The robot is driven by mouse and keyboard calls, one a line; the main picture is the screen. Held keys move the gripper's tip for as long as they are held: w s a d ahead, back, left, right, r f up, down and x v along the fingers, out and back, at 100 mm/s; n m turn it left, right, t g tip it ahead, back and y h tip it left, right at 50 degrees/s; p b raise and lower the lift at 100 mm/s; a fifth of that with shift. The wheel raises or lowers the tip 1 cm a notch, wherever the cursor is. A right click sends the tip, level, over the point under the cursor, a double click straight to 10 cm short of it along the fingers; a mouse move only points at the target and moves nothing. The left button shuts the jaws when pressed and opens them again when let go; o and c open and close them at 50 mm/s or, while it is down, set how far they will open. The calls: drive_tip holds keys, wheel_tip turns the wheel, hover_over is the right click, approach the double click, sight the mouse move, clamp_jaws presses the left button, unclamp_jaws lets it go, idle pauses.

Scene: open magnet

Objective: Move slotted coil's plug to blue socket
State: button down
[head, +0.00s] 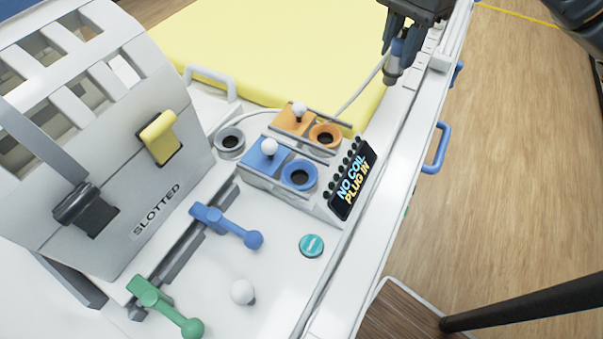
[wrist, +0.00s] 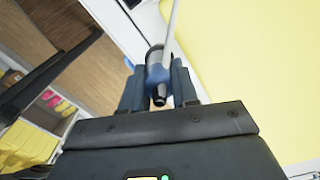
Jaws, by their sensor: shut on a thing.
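My gripper (head: 403,42) is at the top of the head view, above the right edge of the table, shut on the plug. The plug (head: 393,68) is grey with a blue part and hangs below the fingers. Its pale cable runs down left toward the sockets. In the wrist view the plug (wrist: 158,75) sits between the fingers (wrist: 158,92). The blue socket (head: 299,174) is an empty ring on the panel, well below and left of the gripper. The slotted coil (head: 160,205) is the grey slatted shell at left, marked SLOTTED.
An orange socket (head: 326,135) and a grey socket (head: 229,140) stand near the blue one. White-knobbed levers rise beside the blue and orange sockets. A display (head: 353,182) reads "NO COIL PLUG IN". Blue (head: 228,226) and green (head: 165,306) levers lie in front. A yellow pad (head: 270,50) lies behind.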

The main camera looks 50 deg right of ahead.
drive_tip(key=shift+r, duration=0.15)
wheel_tip(320, 180, up, 2)
drive_tip(key=p, duration=0.3)
drive_tip(key=shift+r, duration=0.15)
drive_tip(key=shift+w+a+p, duration=0.25)
drive_tip(key=shift+a+p, duration=0.5)
drive_tip(key=shift+a, duration=0.55)
drive_tip(key=w+a, duration=0.2)
drive_tip(key=a, duration=1.5)
drive_tip(key=shift+w+a, duration=0.35)
drive_tip(key=shift+w, duration=0.05)
wheel_tip(320, 180, down, 10)
drive_tip(key=b, duration=0.5)
